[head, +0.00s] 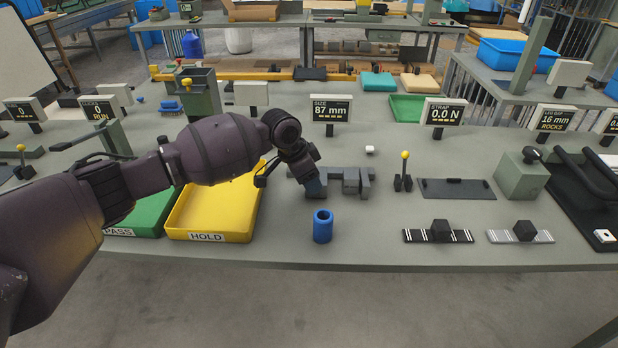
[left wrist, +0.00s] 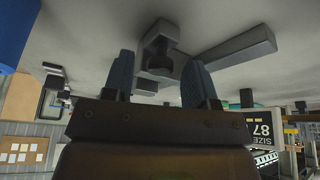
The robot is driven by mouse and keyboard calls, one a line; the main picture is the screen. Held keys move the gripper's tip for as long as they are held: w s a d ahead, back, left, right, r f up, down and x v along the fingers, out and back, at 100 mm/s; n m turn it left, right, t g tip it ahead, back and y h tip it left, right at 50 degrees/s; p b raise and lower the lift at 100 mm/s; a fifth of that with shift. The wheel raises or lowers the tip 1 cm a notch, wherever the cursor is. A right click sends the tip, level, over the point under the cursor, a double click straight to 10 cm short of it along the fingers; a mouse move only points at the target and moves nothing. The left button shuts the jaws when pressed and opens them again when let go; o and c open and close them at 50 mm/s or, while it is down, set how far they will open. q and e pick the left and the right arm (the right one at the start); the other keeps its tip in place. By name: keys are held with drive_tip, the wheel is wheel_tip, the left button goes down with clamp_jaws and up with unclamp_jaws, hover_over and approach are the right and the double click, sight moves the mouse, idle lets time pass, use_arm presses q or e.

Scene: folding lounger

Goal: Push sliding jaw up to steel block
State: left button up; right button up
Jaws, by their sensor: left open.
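A grey measuring fixture (head: 350,186) stands on the bench below the SIZE display, with upright grey jaws and blocks along it. At this size I cannot surely tell the sliding jaw from the steel block. My left gripper (head: 314,187) is low at the fixture's left end and hides part of it. In the left wrist view the two blue-grey fingers of the left gripper (left wrist: 160,84) are spread apart. A dark grey block-shaped part of the fixture (left wrist: 160,58) shows between and beyond them; contact cannot be told. My right gripper is not in view.
The SIZE display (head: 331,108) reads 87 mm. A blue cup (head: 323,226) stands in front of the fixture. A yellow HOLD tray (head: 215,210) lies to the left. A lever with a yellow knob (head: 404,172) stands to the right. The bench front is otherwise clear around the cup.

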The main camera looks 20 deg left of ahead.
use_arm(q)
drive_tip(key=shift+c, duration=0.4)
drive_tip(key=shift+r, duration=0.1)
drive_tip(key=c, duration=0.7)
clamp_jaws()
drive_tip(key=shift+w+d, duration=0.3)
drive_tip(key=shift+d, duration=0.75)
drive_tip(key=shift+w+d, duration=0.25)
drive_tip(key=shift+d, duration=0.8)
drive_tip(key=shift+f, duration=0.2)
drive_tip(key=o, duration=0.8)
unclamp_jaws()
drive_tip(key=shift+f, duration=0.1)
drive_tip(key=shift+d, duration=0.1)
